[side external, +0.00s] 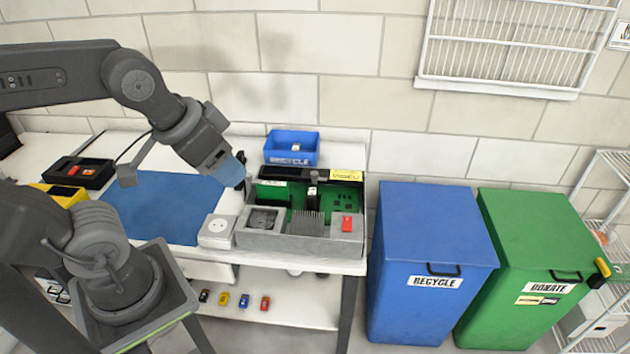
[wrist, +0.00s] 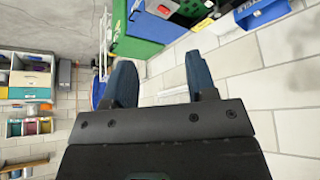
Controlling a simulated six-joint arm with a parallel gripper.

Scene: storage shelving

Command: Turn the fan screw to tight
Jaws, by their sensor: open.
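The fan (side external: 262,220) is a dark square unit at the left front of an open grey computer case (side external: 330,245) on the white table. Its screw is too small to make out. My gripper (side external: 241,171) is above the table, behind and left of the case, apart from the fan. In the wrist view my gripper (wrist: 163,80) shows two separated blue-grey fingers with nothing between them. The case with its red switch (wrist: 164,9) shows only at the top edge there, and the fan is not visible in that view.
A green circuit board (side external: 336,195) fills the case's back. A small blue recycle tray (side external: 291,158) stands behind it, a white box (side external: 216,230) left of it. A blue mat (side external: 165,205) lies farther left. Blue (side external: 430,230) and green (side external: 540,235) bins stand right of the table.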

